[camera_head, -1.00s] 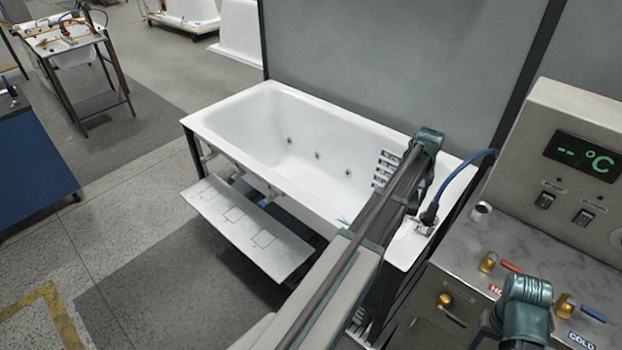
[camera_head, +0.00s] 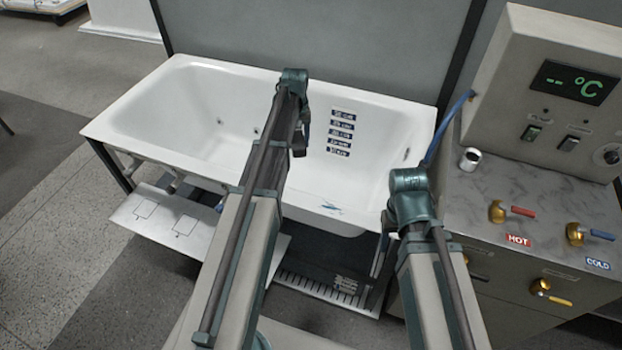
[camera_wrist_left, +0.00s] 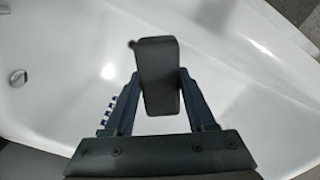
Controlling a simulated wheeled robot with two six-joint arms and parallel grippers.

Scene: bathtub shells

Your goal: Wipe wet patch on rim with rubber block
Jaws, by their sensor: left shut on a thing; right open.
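The white bathtub (camera_head: 208,112) stands before me with its rim facing up. A small light blue smear (camera_head: 331,208) shows on its near rim, right of my left arm; I cannot tell if it is the wet patch. My left gripper (camera_wrist_left: 158,88) is shut on a dark, rounded block (camera_wrist_left: 157,62), one finger on each side. In the head view it hangs over the tub, mostly hidden by its wrist. My right gripper (camera_head: 389,222) is by the tub's near right corner, with its fingers mostly hidden by its own wrist.
A metal control panel (camera_head: 540,150) with a display, hot and cold valves and a white cup-like piece (camera_head: 469,159) stands at the right. A blue hose (camera_head: 440,125) runs beside it. A white panel (camera_head: 160,222) leans out below the near rim. A grey wall stands behind.

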